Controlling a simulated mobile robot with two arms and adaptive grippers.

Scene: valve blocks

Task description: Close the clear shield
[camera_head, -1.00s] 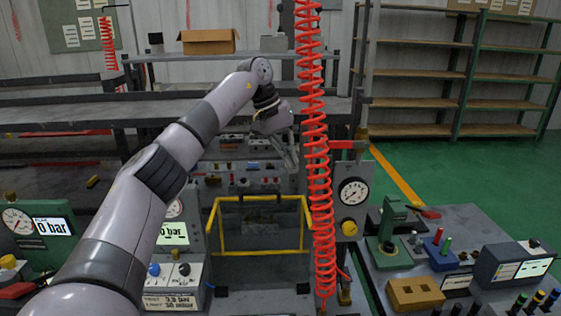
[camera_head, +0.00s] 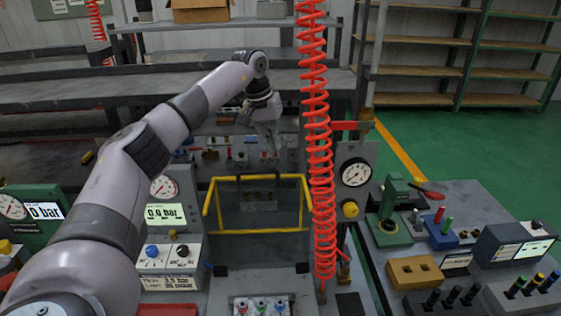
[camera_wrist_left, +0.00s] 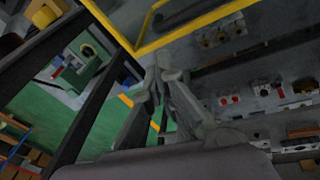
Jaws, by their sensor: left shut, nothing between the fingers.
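The clear shield (camera_head: 258,215) is a see-through panel in a yellow frame, in the middle of the head view. A dark handle-like bar (camera_head: 258,177) sits on its far edge. In the wrist view, part of the yellow frame (camera_wrist_left: 137,47) crosses the top. My left gripper (camera_head: 272,153) is just beyond the shield's far edge in the head view, pointing down. Its fingers (camera_wrist_left: 165,72) are shut and empty, and appear apart from the frame. My right gripper is not in view.
A red coiled hose (camera_head: 318,150) hangs just right of the shield. A pressure gauge (camera_head: 355,172) stands right of it. A control box with knobs (camera_head: 170,255) is at the left. Several coloured fittings (camera_head: 262,307) lie in front. Beyond the gripper is a panel with small parts (camera_head: 240,160).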

